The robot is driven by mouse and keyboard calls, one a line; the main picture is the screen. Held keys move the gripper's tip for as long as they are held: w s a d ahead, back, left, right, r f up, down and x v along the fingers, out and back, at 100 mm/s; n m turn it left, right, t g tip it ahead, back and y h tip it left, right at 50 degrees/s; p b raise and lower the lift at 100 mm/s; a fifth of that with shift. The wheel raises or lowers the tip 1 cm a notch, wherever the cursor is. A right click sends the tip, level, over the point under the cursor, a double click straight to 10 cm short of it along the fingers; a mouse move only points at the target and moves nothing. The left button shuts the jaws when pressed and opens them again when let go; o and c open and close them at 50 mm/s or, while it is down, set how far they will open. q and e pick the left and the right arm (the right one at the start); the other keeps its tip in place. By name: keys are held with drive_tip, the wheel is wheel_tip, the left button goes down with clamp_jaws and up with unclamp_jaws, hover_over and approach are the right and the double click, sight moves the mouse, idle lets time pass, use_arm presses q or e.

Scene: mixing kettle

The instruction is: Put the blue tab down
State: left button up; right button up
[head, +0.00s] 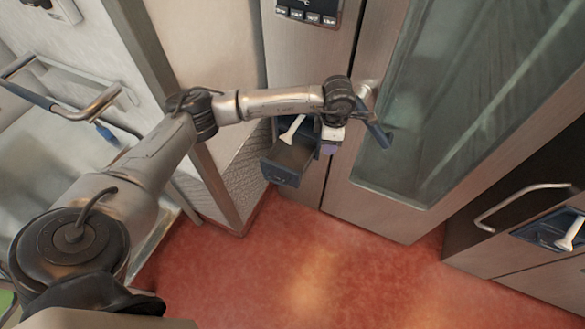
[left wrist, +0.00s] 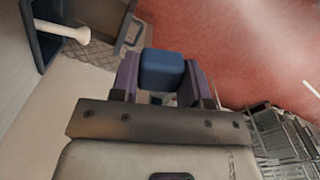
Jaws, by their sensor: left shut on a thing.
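The blue tab (left wrist: 162,70) sits between the purple fingers of my left gripper (left wrist: 160,80) in the left wrist view, and the gripper is shut on it. In the head view my left gripper (head: 328,148) is beside an open dark blue box (head: 283,172) on the tall cabinet's front. I cannot clearly make out the tab there. A white-handled tool (head: 292,128) stands tilted in the box; its pale handle (left wrist: 75,34) also shows at the upper left of the left wrist view. My right gripper is not in view.
The cabinet's glass door (head: 450,100) is right of my gripper, with a blue handle (head: 378,134) close by. A lower unit (head: 525,215) has a metal bar and another white-handled tool (head: 570,234). The red floor (head: 310,265) below is clear. A metal rail (head: 75,110) is at left.

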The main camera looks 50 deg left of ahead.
use_arm(q)
drive_tip(key=a+f+n+b, duration=0.3)
drive_tip(key=a+f+n, duration=0.1)
drive_tip(key=f, duration=0.3)
drive_tip(key=s+a+f+n+b, duration=0.1)
drive_tip(key=a+f+n+b, duration=0.2)
drive_tip(key=f, duration=0.4)
drive_tip(key=a+f+n+b, duration=0.4)
drive_tip(key=a+f+n, duration=0.1)
drive_tip(key=f+n, duration=0.2)
drive_tip(key=shift+s+a+f, duration=0.2)
drive_tip(key=shift+a+f, duration=0.2)
drive_tip(key=shift+f, duration=0.1)
drive_tip(key=s+a+f+b, duration=0.2)
drive_tip(key=a+f+b, duration=0.5)
drive_tip(key=a+b, duration=0.4)
drive_tip(key=shift+a, duration=0.25)
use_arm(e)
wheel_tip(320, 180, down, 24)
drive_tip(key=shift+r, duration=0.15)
use_arm(q)
wheel_tip(320, 180, down, 4)
drive_tip(key=b, duration=0.4)
drive_tip(key=shift+r, duration=0.1)
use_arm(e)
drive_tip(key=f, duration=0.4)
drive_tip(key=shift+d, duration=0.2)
